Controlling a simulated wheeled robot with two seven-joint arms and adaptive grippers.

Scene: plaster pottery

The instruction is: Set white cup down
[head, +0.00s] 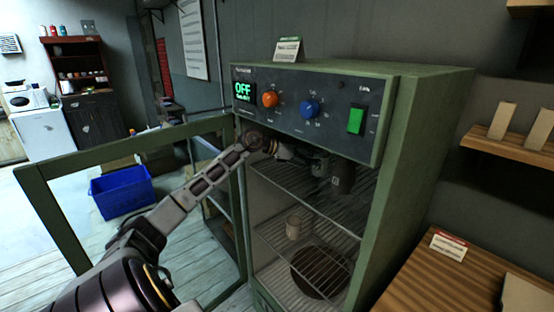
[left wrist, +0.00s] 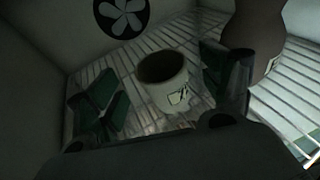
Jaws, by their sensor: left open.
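The white cup (left wrist: 172,92) stands upright on a wire shelf (left wrist: 145,122) in the left wrist view, with a dark mark on its side and a dark inside. My left gripper (left wrist: 165,95) is open, with one finger on each side of the cup; a gap shows on the left, and the right finger is close to it. In the head view my left gripper (head: 322,170) is inside the green cabinet (head: 425,130), at the upper shelf (head: 335,212). I cannot make out the cup between its fingers there. My right gripper is not in view.
A brown rounded vessel (left wrist: 260,25) stands just right of the gripper. A pale cup (head: 293,228) and a round brown piece (head: 322,275) are lower in the cabinet. The cabinet door (head: 50,230) is open on the left. A round fan (left wrist: 122,16) is on the inner wall.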

